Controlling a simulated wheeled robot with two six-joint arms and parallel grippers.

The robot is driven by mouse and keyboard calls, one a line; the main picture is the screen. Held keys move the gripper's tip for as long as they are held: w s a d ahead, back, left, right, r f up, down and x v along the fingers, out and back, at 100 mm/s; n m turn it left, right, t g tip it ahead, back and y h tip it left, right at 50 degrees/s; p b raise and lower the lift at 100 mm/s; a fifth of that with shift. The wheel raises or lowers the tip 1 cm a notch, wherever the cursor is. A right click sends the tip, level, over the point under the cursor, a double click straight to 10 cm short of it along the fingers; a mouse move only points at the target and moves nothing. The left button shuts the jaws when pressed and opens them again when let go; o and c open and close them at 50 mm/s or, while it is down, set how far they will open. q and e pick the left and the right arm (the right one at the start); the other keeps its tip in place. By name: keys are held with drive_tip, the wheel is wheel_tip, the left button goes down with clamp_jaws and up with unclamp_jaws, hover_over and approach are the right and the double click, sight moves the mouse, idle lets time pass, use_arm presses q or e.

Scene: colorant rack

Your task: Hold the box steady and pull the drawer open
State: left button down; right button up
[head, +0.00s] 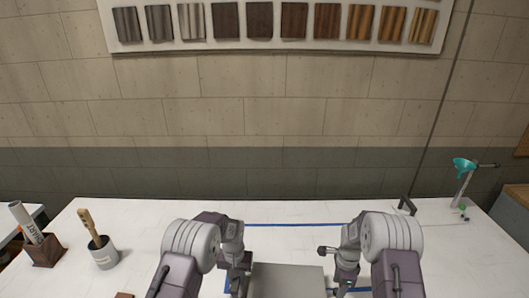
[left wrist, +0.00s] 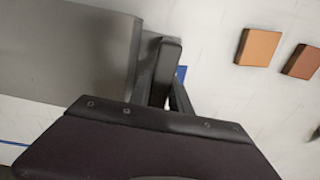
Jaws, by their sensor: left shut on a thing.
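The grey box (head: 288,281) lies on the white table at the bottom middle of the head view, cut off by the frame edge. It also fills the upper left of the left wrist view (left wrist: 70,45). My left gripper (head: 238,284) is at the box's left side; in the left wrist view its fingers (left wrist: 168,85) are shut at the box's edge. My right gripper (head: 344,288) is beside the box's right side. Its fingertips are too small and partly hidden to tell their opening. No drawer front or handle can be made out.
Blue tape (head: 290,225) marks the table around the box. A brush in a pot (head: 104,254) and a holder with a rolled chart (head: 43,250) stand at the left. A teal funnel on a stand (head: 464,168) is at the right. Two brown tiles (left wrist: 258,47) lie near my left gripper.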

drive_tip(key=shift+f, duration=2.4)
clamp_jaws()
drive_tip(key=shift+d, duration=0.15)
drive_tip(key=shift+s+d, duration=0.1)
drive_tip(key=shift+d, duration=0.9)
